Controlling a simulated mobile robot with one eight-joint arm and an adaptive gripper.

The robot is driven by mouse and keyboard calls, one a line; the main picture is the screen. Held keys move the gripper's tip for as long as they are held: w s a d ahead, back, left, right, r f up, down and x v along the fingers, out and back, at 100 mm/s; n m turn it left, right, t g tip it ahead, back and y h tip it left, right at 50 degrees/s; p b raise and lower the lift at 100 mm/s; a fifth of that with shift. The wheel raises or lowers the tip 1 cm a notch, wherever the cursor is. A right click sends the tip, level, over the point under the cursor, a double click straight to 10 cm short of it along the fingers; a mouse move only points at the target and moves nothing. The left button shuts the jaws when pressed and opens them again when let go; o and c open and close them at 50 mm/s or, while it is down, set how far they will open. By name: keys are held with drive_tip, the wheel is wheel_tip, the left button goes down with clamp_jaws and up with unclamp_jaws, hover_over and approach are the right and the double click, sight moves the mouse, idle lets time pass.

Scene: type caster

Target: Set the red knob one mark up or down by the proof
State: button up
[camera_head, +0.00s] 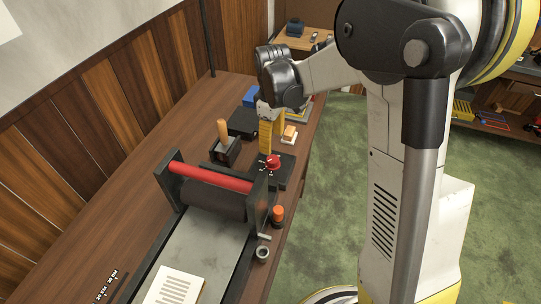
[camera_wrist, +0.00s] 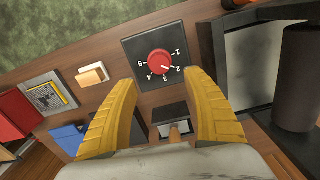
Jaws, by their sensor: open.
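The red knob (camera_wrist: 159,62) sits on a dark square plate (camera_wrist: 136,47) with white marks 1 to 5 around it. Its pale pointer faces roughly between 2 and 3; I cannot tell exactly. In the head view the knob (camera_head: 272,161) is beside the press roller. My gripper (camera_wrist: 160,79) is open and empty, its yellow fingers spread on either side below the knob, apart from it. In the head view my gripper (camera_head: 271,138) hangs just behind the knob. The proof, a white sheet with printed lines (camera_head: 175,287), lies on the press bed; its print is unreadable.
The press with its dark roller (camera_head: 215,200) and red bar (camera_head: 210,177) stands close by. A wooden-handled tool (camera_head: 224,135), an orange-topped container (camera_head: 278,213), a blue box (camera_head: 250,96) and a cream block (camera_wrist: 91,74) crowd the bench (camera_head: 110,205). Green floor lies right.

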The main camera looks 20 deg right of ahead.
sight(272, 159)
wheel_tip(272, 159, down, 9)
drive_tip(key=b, duration=0.2)
drive_tip(key=shift+b, duration=0.4)
drive_tip(key=c, duration=1.2)
